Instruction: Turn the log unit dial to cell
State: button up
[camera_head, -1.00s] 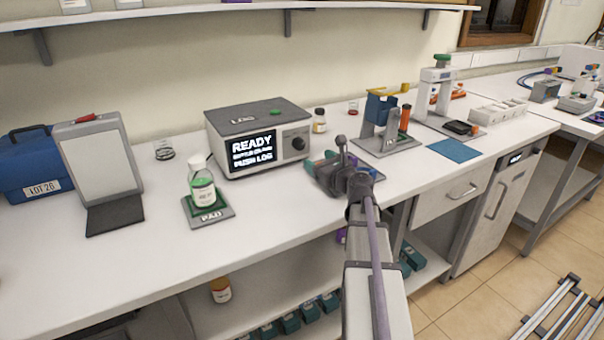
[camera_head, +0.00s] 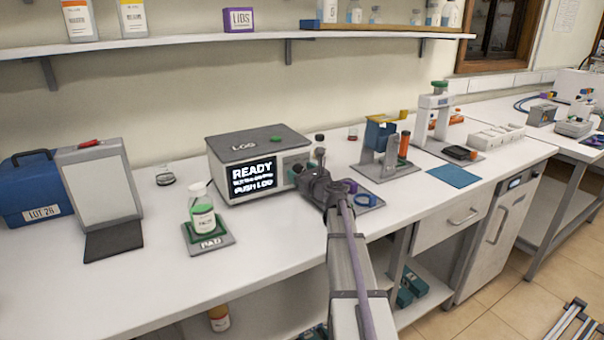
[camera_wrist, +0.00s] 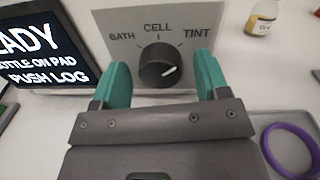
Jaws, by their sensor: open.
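The log unit (camera_head: 226,180) is a grey box on the bench, its screen (camera_head: 252,178) reading READY and PUSH LOG. In the wrist view its black round dial (camera_wrist: 158,58) sits on a grey panel (camera_wrist: 118,19) under the labels BATH, CELL and TINT. My gripper (camera_wrist: 161,66) is open, with one teal finger on each side of the dial and a visible gap to both. In the head view my gripper (camera_head: 308,170) is at the unit's right front and hides the dial.
A bottle with green contents (camera_head: 202,210) stands on the pad (camera_head: 220,240) left of my arm. A tray with a purple ring (camera_wrist: 292,150) lies right of my gripper. A small bottle (camera_wrist: 262,18) stands behind it. A stand (camera_head: 385,160) is further right.

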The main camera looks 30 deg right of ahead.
jog(key=c, duration=0.9)
jog(key=shift+n, duration=0.3)
jog(key=n, duration=0.8)
jog(key=shift+n+p, duration=0.35)
jog(key=shift+n, duration=0.05)
jog(key=o, duration=0.9)
